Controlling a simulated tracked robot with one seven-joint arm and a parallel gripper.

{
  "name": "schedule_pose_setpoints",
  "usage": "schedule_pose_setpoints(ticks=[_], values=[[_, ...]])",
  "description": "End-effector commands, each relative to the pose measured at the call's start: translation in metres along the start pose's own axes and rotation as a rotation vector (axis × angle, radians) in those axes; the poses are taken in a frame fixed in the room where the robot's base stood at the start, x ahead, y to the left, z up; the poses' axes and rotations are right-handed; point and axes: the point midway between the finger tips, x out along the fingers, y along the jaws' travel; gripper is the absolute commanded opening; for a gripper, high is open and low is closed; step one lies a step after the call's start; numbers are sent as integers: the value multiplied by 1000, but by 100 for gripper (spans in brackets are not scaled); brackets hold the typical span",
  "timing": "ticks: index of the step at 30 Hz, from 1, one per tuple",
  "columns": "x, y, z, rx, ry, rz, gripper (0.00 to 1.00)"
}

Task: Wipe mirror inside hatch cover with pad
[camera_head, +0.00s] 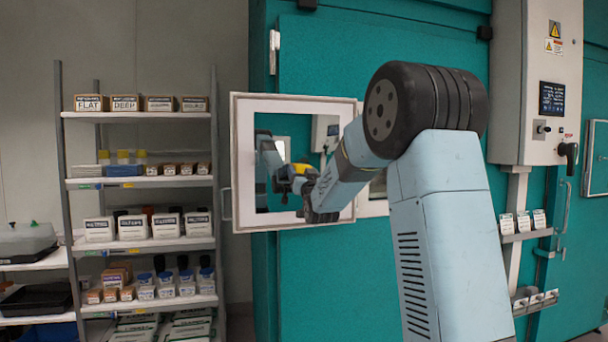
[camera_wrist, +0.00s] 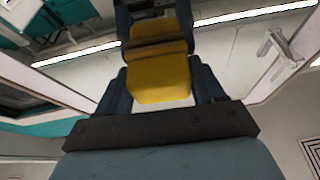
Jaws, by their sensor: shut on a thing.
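The hatch cover (camera_head: 240,165) stands open on the teal chamber front, with a white frame around a dark mirror (camera_head: 262,190). The mirror reflects my arm and part of the room. My gripper (camera_head: 296,180) is in front of the mirror, near its middle. It is shut on a yellow pad (camera_head: 301,168). In the wrist view the yellow pad (camera_wrist: 160,80) sits between the dark fingers, and its reflection shows beyond it. The pad looks close to the mirror, but I cannot tell whether it touches. My arm hides the right part of the cover.
A shelf rack (camera_head: 140,183) with labelled boxes and bottles stands left of the cover. A grey control box (camera_head: 540,90) with a dark handle is on the right, with small label holders below it. A latch handle (camera_wrist: 284,48) shows in the wrist view.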

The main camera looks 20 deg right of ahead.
Motion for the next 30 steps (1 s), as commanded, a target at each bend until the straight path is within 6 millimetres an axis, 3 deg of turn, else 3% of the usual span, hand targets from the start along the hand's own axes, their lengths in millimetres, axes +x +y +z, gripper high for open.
schedule_pose_setpoints(ticks=[5,17,30], values=[[-1,-10,0,1,0,0,44],[7,-10,-10,0,1,1,44],[6,17,-12,-2,0,3,44]])
